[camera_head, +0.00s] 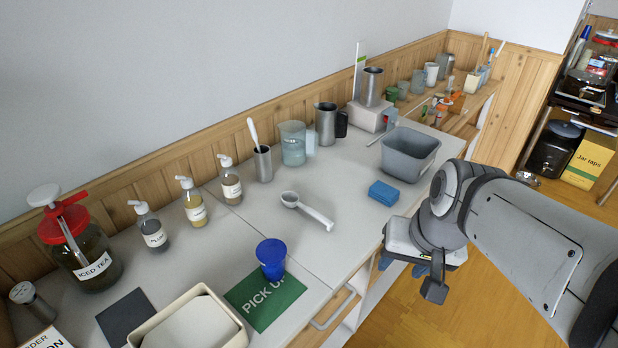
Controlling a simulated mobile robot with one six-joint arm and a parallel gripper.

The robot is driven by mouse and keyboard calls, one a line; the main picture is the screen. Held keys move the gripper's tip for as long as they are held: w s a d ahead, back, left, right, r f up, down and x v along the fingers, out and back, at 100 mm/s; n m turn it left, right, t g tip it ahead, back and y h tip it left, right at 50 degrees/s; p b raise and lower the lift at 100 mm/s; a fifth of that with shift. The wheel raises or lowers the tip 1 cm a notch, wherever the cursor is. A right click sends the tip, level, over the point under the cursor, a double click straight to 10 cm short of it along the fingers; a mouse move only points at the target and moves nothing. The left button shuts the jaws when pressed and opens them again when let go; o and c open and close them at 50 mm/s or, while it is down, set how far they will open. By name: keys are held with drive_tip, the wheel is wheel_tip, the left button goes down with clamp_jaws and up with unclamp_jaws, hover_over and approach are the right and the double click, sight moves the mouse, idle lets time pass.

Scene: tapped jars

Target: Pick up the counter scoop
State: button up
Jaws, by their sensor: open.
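The counter scoop (305,208) lies on the grey countertop (338,240) near the middle of the view. It has a small round pale bowl at its left end and a white handle that slants down to the right. Nothing touches it. My gripper (404,267) is off to the right of the scoop, beyond the counter's front edge and over the wooden floor. It points down and is open, with nothing seen between its fingers, though the wrist partly hides them.
A blue sponge-like block (383,193) and a grey tub (409,154) lie between scoop and back right. Behind stand a clear jug (293,146) and a steel pitcher (326,124). A blue cup (271,258) is on the green mat (254,307). Counter around the scoop is clear.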

drive_tip(key=w+a+f+m+g+y+b, duration=0.1)
drive_tip(key=w+a+f+m+y+b, duration=0.2)
drive_tip(key=w+a+f+m+y, duration=0.3)
drive_tip(key=m+t+y+b, duration=0.3)
drive_tip(key=m+t+b, duration=0.25)
drive_tip(key=m, duration=1.25)
approach(326, 219)
drive_tip(key=shift+t, duration=0.45)
drive_tip(key=x, duration=0.5)
drive_tip(key=shift+f, duration=0.1)
drive_tip(key=shift+w+a+f, duration=0.15)
drive_tip(key=shift+w, duration=0.05)
drive_tip(key=x, duration=0.2)
drive_tip(key=p+x, duration=0.1)
drive_tip(key=x, duration=0.4)
drive_tip(key=shift+s+a+f+p, duration=0.1)
drive_tip(key=shift+s+a+p, duration=0.15)
drive_tip(key=shift+p, duration=0.15)
clamp_jaws()
